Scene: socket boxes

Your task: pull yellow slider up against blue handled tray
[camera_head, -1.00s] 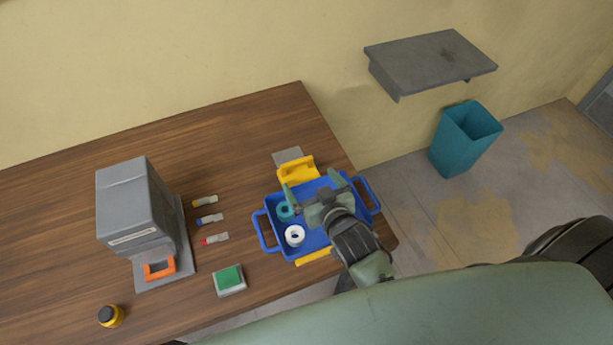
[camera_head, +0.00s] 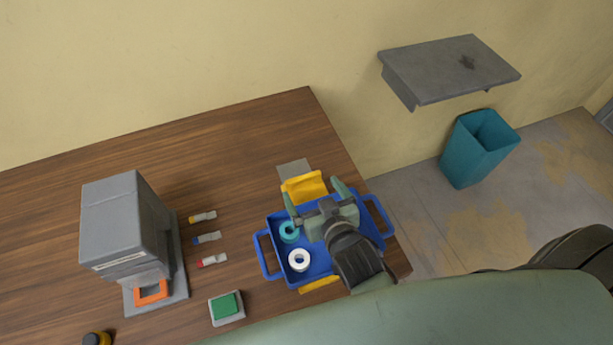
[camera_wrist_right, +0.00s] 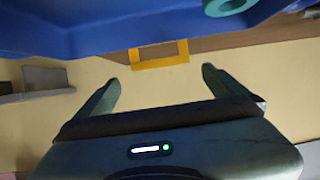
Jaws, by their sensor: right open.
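The yellow slider (camera_head: 303,187) is on the table at the far side of the blue handled tray (camera_head: 263,255), beside a flat grey plate (camera_head: 293,169). My right gripper (camera_head: 312,190) is over the far part of the tray, open and empty, its fingers pointing toward the slider. In the right wrist view, the yellow slider (camera_wrist_right: 160,62) shows as a frame between and ahead of the open fingertips (camera_wrist_right: 160,76), with the blue tray (camera_wrist_right: 100,30) above it in the picture. I cannot tell whether slider and tray touch. My left gripper is not in view.
The tray holds a teal ring (camera_head: 289,232) and a white ring (camera_head: 299,260). Another yellow part (camera_head: 320,284) shows at its near side. A grey machine (camera_head: 125,225), small coloured-tip pieces (camera_head: 207,238) and a green-topped block (camera_head: 226,306) stand to the left.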

